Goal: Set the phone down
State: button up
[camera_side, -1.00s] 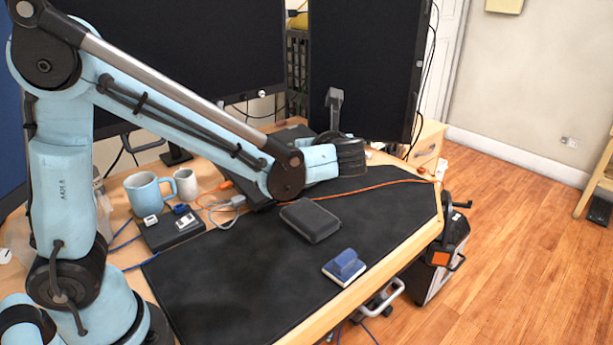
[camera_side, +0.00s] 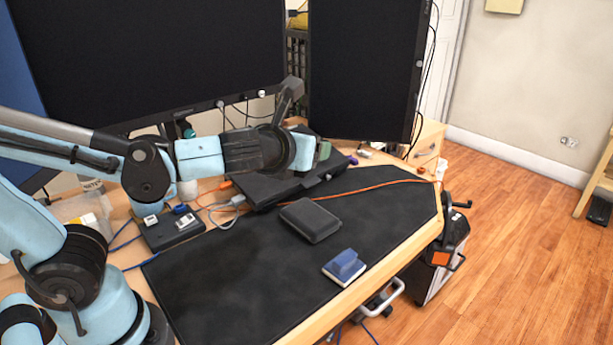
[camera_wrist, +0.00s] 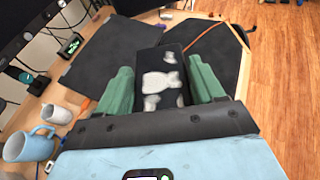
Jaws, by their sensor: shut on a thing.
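The phone (camera_wrist: 163,80) is a dark flat slab with white blotches on its face in the wrist view. My gripper (camera_wrist: 163,84) is shut on it, with one green finger along each side. In the side view my gripper (camera_side: 316,152) is above the back part of the desk, in front of the monitors. The phone cannot be made out clearly there. The black desk mat (camera_side: 215,290) lies below and in front, to the right of my arm's base.
A black case (camera_side: 310,220) and a blue block with a pale base (camera_side: 345,266) lie on the mat. A black box (camera_side: 172,228) and cables are at left. The blue mug (camera_wrist: 30,145) and white mug (camera_wrist: 57,113) show in the wrist view. The mat's front left is clear.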

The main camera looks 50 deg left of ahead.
jog(key=shift+m+t+h, duration=0.4)
jog(key=shift+m+h, duration=0.5)
jog(key=r, duration=0.2)
jog(key=w+r, duration=0.1)
jog(key=r, duration=0.4)
jog(key=shift+w+a+r, duration=0.1)
jog(key=shift+w+r, duration=0.05)
jog(key=shift+r, duration=0.05)
jog(key=shift+w+d+r, duration=0.1)
jog(key=shift+w+d, duration=0.1)
jog(key=shift+w, duration=0.25)
jog(key=w+d+f+n, duration=0.1)
jog(key=w+d+f, duration=0.4)
jog(key=w+f, duration=0.35)
jog(key=w+d+f, duration=0.4)
jog(key=w+f, duration=0.3)
jog(key=f, duration=0.3)
send_over(372, 207)
jog(key=shift+y, duration=0.4)
notch_tip(372, 207, down, 7)
jog(key=shift+w+f, duration=0.1)
jog(key=shift+f, duration=1.95)
jog(key=shift+f, duration=0.2)
